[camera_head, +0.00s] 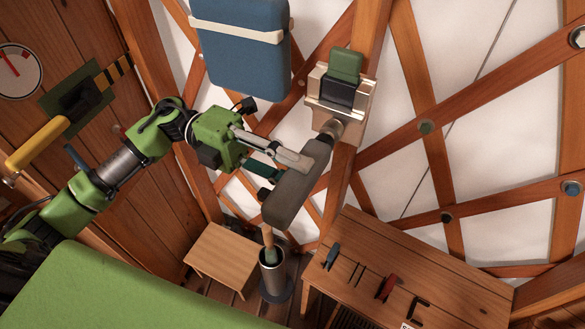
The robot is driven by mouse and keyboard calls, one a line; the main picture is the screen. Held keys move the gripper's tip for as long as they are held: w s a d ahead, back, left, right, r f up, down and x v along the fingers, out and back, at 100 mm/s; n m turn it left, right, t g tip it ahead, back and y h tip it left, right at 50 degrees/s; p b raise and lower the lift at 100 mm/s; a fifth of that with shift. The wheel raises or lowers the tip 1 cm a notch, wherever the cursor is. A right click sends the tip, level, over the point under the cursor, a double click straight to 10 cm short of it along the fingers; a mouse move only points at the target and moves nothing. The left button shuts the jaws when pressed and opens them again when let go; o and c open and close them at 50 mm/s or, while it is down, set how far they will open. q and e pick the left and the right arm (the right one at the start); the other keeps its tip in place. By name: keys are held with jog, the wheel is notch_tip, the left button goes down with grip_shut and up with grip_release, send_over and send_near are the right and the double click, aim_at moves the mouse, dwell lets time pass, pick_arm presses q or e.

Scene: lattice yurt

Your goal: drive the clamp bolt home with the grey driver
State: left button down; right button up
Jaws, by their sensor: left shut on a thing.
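The grey driver (294,190) is in the grip of my left gripper (284,166), which is shut around its body. The driver is tilted, with its nose up and to the right. The nose end lies just below the pale metal clamp (333,117) on the wooden post. It looks close to the clamp or touching it; I cannot tell which. The clamp carries a dark block with a green top (346,66). The bolt itself cannot be made out, covered by the driver's nose or too small. My right gripper is not in view.
A wooden bench (420,265) with several small tools stands at lower right. A small wooden table (228,258) and a metal cylinder (274,280) with a handle in it stand below the driver. A strapped blue pad (240,60) hangs left of the clamp. Lattice wall lies behind.

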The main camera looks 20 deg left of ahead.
aim_at(260, 191)
pick_arm(q)
jog(key=shift+w+b, duration=0.45)
dwell(0.8)
jog(key=shift+w+r, duration=0.2)
dwell(0.6)
jog(key=shift+s+f, duration=0.15)
jog(key=shift+s, duration=0.55)
jog(key=shift+s+a+b, duration=0.15)
jog(key=shift+s+a, duration=0.05)
jog(key=shift+s, duration=0.7)
jog(key=shift+s+a+b, duration=0.15)
jog(key=shift+s, duration=0.8)
jog(key=shift+s+a+b, duration=0.15)
jog(key=shift+s+a, duration=0.05)
jog(key=shift+s, duration=0.7)
